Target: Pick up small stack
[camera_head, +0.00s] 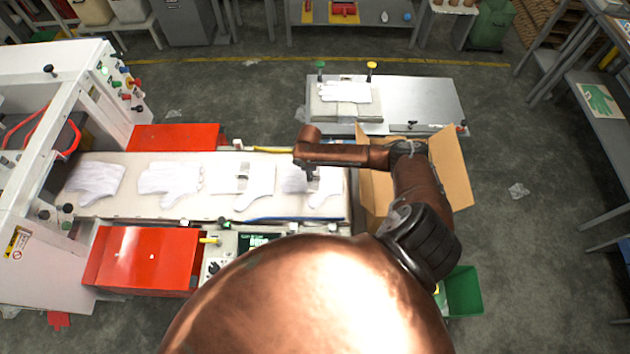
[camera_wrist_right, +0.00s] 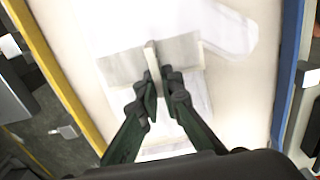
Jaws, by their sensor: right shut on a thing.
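Several white glove stacks lie in a row on the pale conveyor belt (camera_head: 215,207). The stack at the belt's right end (camera_head: 326,187) is under my right gripper (camera_head: 310,174). In the right wrist view, my right gripper (camera_wrist_right: 160,80) is shut on the small stack (camera_wrist_right: 190,50), pinching an upright edge of its grey-white paper band. White glove fabric (camera_wrist_right: 222,28) spreads beyond the fingers over the belt. Another banded glove stack (camera_head: 255,186) lies just to the left, with plainer ones (camera_head: 170,180) further left. My left gripper does not show.
An open cardboard box (camera_head: 452,165) stands right of the belt, partly behind my right arm. A grey metal table (camera_head: 430,100) behind holds a glove stack (camera_head: 345,93). Red guards (camera_head: 145,258) and a control panel flank the belt. A green bin (camera_head: 464,292) stands at lower right.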

